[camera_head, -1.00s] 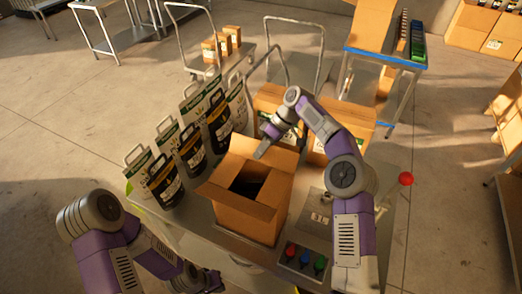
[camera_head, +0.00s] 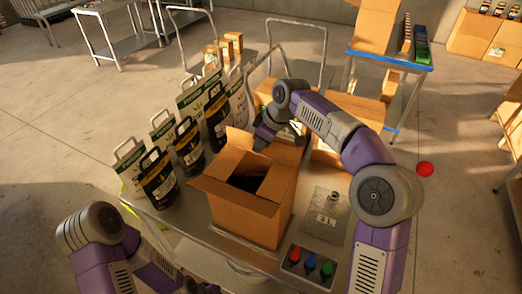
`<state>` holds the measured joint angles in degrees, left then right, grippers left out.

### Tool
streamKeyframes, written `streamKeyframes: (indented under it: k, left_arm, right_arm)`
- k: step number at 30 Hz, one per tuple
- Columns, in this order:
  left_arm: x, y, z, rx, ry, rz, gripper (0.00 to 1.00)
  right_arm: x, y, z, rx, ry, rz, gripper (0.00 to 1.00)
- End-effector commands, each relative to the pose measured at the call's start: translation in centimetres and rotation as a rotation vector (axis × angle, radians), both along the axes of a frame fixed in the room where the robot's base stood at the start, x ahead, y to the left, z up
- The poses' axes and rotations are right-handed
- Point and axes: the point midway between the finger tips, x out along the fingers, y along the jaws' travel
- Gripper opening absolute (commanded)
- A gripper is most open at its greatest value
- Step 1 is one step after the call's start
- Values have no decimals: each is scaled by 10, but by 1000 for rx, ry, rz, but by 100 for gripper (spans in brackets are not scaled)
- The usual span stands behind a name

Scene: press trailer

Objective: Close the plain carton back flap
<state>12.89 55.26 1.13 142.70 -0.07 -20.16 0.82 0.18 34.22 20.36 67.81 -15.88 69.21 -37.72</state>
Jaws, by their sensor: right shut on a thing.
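The plain open carton (camera_head: 245,215) stands upright on the metal table, its inside dark. Its back flap (camera_head: 238,141) stands up at the rear. Its front left flap (camera_head: 207,189) is folded outward, and another flap (camera_head: 284,154) stands at the right. My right gripper (camera_head: 261,144) is at the carton's back edge, beside the back flap, and shut on it; the fingertips are small and partly hidden. My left gripper (camera_head: 194,287) is low at the bottom edge, mostly cut off, and its jaws cannot be made out.
Several black and white bags (camera_head: 188,145) stand left of the carton. Closed cartons (camera_head: 357,112) stand behind it. A plate marked 3L (camera_head: 323,216) and a box with red, blue and green buttons (camera_head: 309,266) lie to the right.

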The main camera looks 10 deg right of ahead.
Motion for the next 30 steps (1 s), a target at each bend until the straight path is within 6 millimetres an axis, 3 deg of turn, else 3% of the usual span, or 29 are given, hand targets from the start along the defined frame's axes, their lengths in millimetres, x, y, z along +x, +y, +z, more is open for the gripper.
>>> streamKeyframes:
  k: [7, 22, 23, 26, 30]
  left_arm:
    - [0, 0, -15, 0, 0, 0, 0]
    - [0, 0, -17, 0, 0, 0, 0]
    - [0, 0, -17, 0, 0, 0, 0]
    - [0, 0, -17, 0, 0, 0, 0]
    - [0, 0, -17, 0, 0, 0, 0]
  right_arm:
    - [-3, 2, -1, -48, -69, 2, 0]
    - [-4, 3, 0, -59, -84, 1, 0]
    - [-4, 3, 0, -59, -84, 1, 10]
    - [-3, 3, 0, -59, -84, 1, 26]
    - [-3, 3, 0, -58, -84, 1, 29]
